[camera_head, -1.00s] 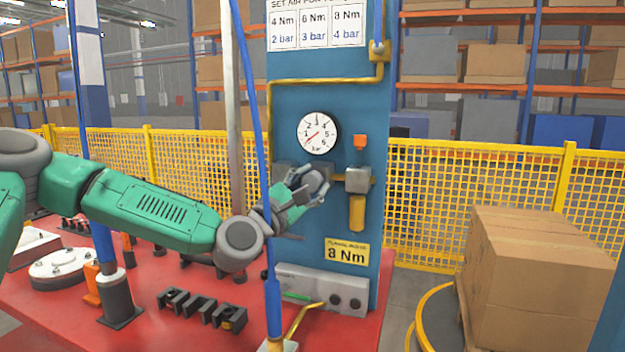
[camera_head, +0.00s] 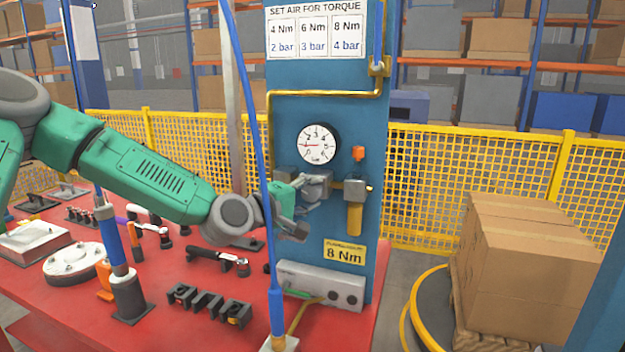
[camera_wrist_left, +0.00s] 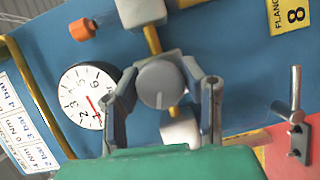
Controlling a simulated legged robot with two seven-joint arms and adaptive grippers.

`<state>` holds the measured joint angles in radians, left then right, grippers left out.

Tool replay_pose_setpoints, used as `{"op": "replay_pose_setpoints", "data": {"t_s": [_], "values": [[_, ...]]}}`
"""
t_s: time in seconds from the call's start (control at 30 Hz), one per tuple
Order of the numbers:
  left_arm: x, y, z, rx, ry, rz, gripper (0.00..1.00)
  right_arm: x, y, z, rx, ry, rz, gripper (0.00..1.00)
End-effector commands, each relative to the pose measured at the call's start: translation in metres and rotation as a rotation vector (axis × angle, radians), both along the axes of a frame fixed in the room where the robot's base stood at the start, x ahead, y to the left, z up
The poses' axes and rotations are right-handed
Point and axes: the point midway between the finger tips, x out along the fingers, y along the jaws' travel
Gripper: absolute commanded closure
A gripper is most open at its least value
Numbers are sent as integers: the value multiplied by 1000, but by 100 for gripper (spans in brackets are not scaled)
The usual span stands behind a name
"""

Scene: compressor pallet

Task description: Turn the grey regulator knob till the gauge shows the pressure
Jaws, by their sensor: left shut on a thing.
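The grey regulator knob (camera_wrist_left: 160,83) sits on the blue panel (camera_head: 345,220), below the round white gauge (camera_head: 318,144). My left gripper (camera_head: 308,192) is at the knob; in the left wrist view its two fingers (camera_wrist_left: 160,85) lie on either side, shut on it. The gauge's red needle points left, near the 1 mark, and the dial (camera_wrist_left: 88,97) also shows in the wrist view. A card (camera_head: 317,35) lists 4 Nm at 2 bar, 6 Nm at 3 bar and 8 Nm at 4 bar. A yellow label (camera_head: 345,254) reads 8 Nm. My right gripper is out of view.
A blue hose (camera_head: 258,150) hangs in front of the panel, close to my left wrist. A filter with a yellow bowl (camera_head: 355,220) is right of the knob. The red table (camera_head: 210,335) carries black blocks (camera_head: 208,304) and tools. Cartons (camera_head: 530,270) stand at right.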

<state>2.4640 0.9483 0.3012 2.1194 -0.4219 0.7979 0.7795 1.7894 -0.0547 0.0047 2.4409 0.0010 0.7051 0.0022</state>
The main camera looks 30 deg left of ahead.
Motion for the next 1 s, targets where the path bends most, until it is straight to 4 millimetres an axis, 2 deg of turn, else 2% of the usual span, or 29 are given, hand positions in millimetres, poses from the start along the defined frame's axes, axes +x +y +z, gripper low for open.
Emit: {"op": "replay_pose_setpoints", "data": {"t_s": [0.03, 0.4, 1.0], "values": [[-1, 1, -1, 44, 26, 2, 94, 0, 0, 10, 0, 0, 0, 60], [-1, 1, -1, 389, 105, 0, 94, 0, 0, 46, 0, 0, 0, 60], [-1, 1, -1, 945, 232, 0, 94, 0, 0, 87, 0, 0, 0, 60]]}}
